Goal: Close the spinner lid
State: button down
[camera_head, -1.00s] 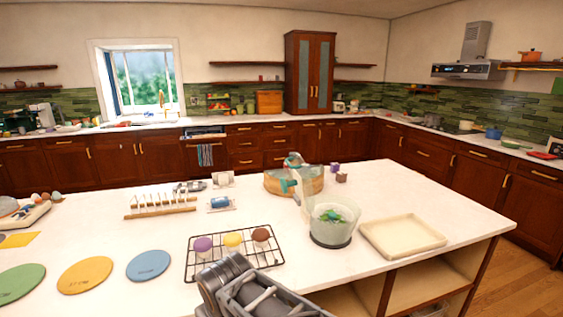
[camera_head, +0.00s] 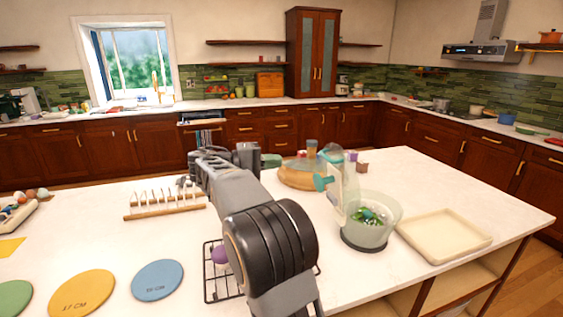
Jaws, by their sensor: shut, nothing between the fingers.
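The salad spinner (camera_head: 372,222) is a translucent bowl on a dark base, with green pieces inside, standing on the white island right of centre. Its clear lid (camera_head: 341,195) stands open, tilted up on the bowl's left side, with a teal knob (camera_head: 322,183) facing left. My arm reaches up from the bottom centre, its large dark joint in front. My gripper (camera_head: 271,160), at the far end left of the lid, is small and partly hidden. It is shut, empty and apart from the lid.
A cream tray (camera_head: 443,238) lies right of the spinner. A round wooden board (camera_head: 296,180) is behind the lid, and a brown block (camera_head: 362,168) nearby. A wooden rack (camera_head: 163,212) stands left; my arm partly covers a wire rack (camera_head: 212,285). Coloured discs lie front left.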

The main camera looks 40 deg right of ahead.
aim_at(325, 157)
jog(key=p+x, duration=0.2)
jog(key=x, duration=0.8)
jog(key=shift+s+d+r, duration=0.1)
jog(key=shift+s+d, duration=0.15)
jog(key=shift+s, duration=0.05)
jog(key=shift+x, duration=0.95)
